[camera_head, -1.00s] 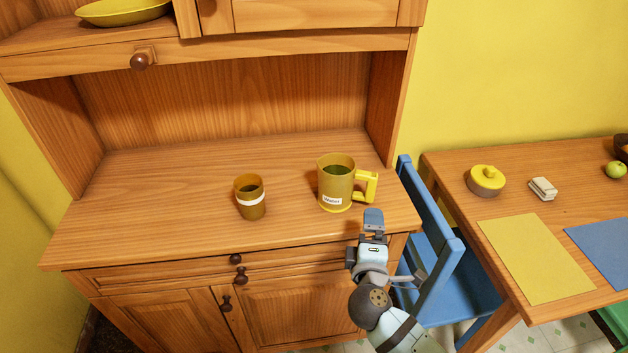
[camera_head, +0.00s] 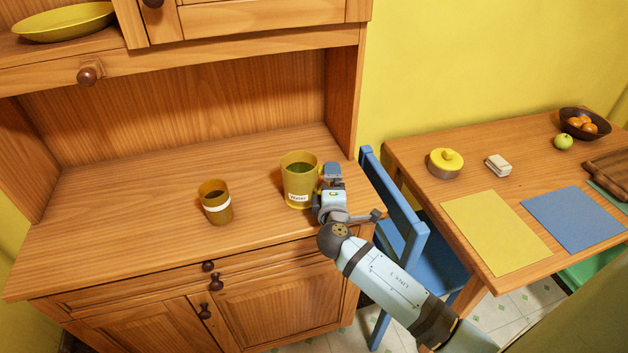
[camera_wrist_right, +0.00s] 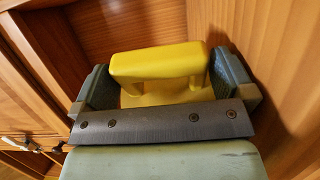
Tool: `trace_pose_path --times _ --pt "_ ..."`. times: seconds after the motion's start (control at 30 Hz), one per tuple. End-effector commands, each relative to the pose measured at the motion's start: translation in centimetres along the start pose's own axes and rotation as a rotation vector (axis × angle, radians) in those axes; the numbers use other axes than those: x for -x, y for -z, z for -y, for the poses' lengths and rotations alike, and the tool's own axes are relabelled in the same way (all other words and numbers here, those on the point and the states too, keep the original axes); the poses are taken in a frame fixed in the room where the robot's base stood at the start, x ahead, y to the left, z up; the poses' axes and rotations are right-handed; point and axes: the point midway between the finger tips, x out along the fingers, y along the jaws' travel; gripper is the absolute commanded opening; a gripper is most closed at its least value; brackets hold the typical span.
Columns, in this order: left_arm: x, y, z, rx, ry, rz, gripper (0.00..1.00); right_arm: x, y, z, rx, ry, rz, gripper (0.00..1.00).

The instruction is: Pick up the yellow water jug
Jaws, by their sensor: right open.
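The yellow water jug (camera_head: 297,181) with a "Water" label stands upright on the wooden hutch counter. Its yellow handle (camera_wrist_right: 158,64) shows in the right wrist view, between the two fingers of my right gripper (camera_wrist_right: 165,88). The fingers are open, one on each side of the handle, with a gap visible at least on the left. In the head view my right gripper (camera_head: 332,178) is at the jug's right side and hides the handle. My left gripper is not in view.
A brown cup (camera_head: 216,203) with a white band stands left of the jug on the counter (camera_head: 130,225). A blue chair (camera_head: 395,205) stands close to the right of the hutch.

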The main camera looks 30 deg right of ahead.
Motion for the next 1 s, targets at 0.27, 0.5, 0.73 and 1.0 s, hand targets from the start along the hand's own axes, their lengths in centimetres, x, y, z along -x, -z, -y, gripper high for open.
trace_pose_path --times 0.27,0.5,0.73,1.0 --pt "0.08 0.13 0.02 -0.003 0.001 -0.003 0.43 -1.45 -0.02 0.02 0.000 0.001 0.000 1.00" --pt "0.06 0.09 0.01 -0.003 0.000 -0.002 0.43 -1.41 -0.02 0.03 0.000 0.001 0.000 0.68" --pt "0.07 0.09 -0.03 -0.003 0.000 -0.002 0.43 -1.42 0.00 -0.12 -0.002 -0.002 0.000 0.42" --pt "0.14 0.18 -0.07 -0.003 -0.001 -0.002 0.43 -1.43 0.00 -0.80 -0.004 -0.002 0.000 0.42"
